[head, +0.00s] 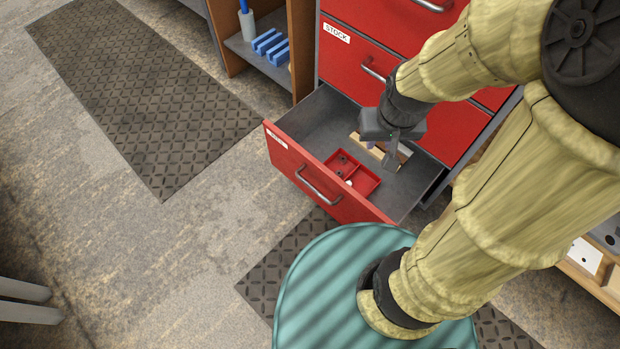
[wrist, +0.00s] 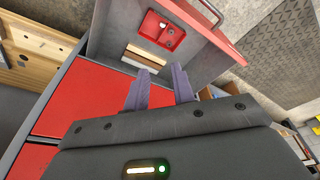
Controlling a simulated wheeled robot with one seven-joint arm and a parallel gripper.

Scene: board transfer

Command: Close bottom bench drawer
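The bottom bench drawer (head: 288,163) is pulled out from the red cabinet, its front facing the lower left in the head view. Its metal bar handle (head: 318,187) is on the red front; the handle also shows at the top of the wrist view (wrist: 207,12). Inside lie a red divided tray (head: 362,183) and a light wooden piece (head: 368,148). My gripper (head: 390,160) is above the back part of the open drawer, near the cabinet face. In the wrist view its two fingers (wrist: 160,92) are apart with nothing between them. It is away from the handle.
Closed red drawers (head: 352,65) with bar handles rise above the open one. An open wooden shelf (head: 262,62) with blue items stands to the left. Dark patterned mats (head: 140,95) lie on the floor. Floor in front of the drawer (head: 200,230) is clear.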

